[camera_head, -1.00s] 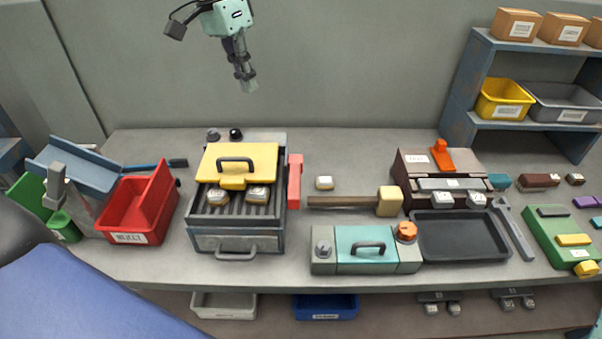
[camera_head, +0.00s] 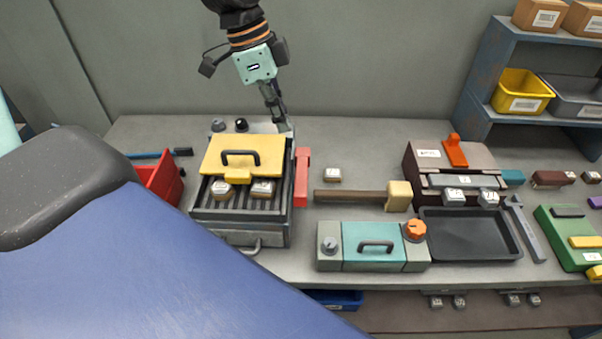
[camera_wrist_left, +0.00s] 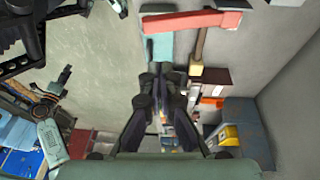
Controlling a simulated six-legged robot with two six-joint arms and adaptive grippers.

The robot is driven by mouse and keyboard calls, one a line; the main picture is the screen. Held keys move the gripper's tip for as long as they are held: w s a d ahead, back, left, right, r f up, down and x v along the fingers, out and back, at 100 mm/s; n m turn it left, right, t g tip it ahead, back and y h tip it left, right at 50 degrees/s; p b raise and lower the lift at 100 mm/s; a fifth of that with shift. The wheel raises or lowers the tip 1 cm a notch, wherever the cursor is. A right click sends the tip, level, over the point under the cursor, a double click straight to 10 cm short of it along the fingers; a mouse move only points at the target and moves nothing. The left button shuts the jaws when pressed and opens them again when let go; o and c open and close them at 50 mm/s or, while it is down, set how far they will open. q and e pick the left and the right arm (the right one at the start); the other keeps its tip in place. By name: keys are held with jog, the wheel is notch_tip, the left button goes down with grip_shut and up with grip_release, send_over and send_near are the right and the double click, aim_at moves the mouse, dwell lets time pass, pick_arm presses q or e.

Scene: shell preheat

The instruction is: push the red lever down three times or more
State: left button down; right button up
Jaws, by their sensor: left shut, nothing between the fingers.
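The red lever (camera_head: 302,177) is a flat salmon-red bar along the right side of the grill press (camera_head: 240,228), which has a yellow lid (camera_head: 224,148). The lever also shows at the top of the left wrist view (camera_wrist_left: 190,22). My left gripper (camera_head: 286,125) is shut and empty, pointing down just behind the lever's far end. They look apart, but the exact gap is hard to judge. In the left wrist view, what looks like my right gripper (camera_wrist_left: 64,78) shows at the left, and its jaws are unclear.
A wooden-handled mallet (camera_head: 350,197) and a teal-fronted box (camera_head: 372,247) stand right of the lever. A brown machine with an orange lever (camera_head: 455,150) and a dark tray (camera_head: 470,235) are farther right. My own blue arm link covers the lower left, partly hiding a red bin (camera_head: 160,180).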

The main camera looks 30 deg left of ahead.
pick_arm(q)
jog(key=shift+s, duration=0.35)
send_near(302, 190)
jog(key=x, duration=0.5)
jog(key=shift+w+d+f, duration=0.1)
jog(key=shift+d+f, duration=0.05)
jog(key=shift+f, duration=0.65)
